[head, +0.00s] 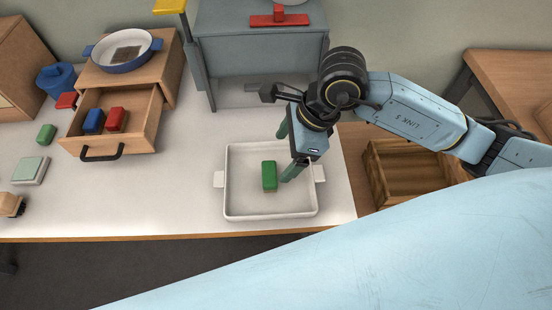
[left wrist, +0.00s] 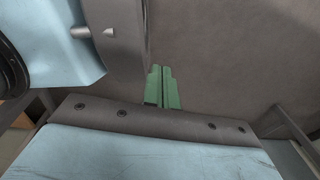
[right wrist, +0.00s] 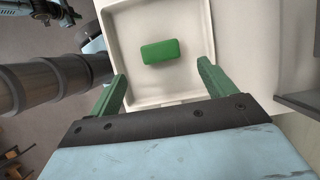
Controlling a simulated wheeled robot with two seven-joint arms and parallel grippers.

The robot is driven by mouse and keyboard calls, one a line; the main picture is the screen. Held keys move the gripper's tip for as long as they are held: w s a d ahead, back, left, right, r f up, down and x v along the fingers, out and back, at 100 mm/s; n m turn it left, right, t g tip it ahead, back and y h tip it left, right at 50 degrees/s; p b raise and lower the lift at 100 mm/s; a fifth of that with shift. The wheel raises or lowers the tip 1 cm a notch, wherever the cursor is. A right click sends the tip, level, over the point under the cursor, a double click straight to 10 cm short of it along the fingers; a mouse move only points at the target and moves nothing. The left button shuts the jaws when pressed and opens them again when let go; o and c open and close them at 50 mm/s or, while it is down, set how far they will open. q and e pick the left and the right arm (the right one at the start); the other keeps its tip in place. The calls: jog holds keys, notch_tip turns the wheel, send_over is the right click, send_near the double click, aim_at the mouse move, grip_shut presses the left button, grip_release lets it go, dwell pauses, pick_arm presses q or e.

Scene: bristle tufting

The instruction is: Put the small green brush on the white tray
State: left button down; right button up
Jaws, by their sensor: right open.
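A green brush (head: 269,175) lies on the floor of the white tray (head: 232,211), a little left of its middle in the head view. It also shows in the right wrist view (right wrist: 160,52), clear of the walls; no bristles are visible. My right gripper (head: 287,152) is open and empty above the tray's right part, its fingers apart and not touching the brush. Another green block-like piece (head: 46,134) lies on the table at the left. My left gripper (left wrist: 162,88) shows only in the left wrist view, its green fingers together with nothing seen between them.
An open drawer (head: 137,146) holds blue and red pieces. A blue pan (head: 97,60) stands on its cabinet. A pale green block (head: 30,170) and a brown bristled brush (head: 10,205) lie at far left. A grey stand (head: 262,60) rises behind the tray.

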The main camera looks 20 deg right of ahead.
jog(key=shift+v, duration=1.25)
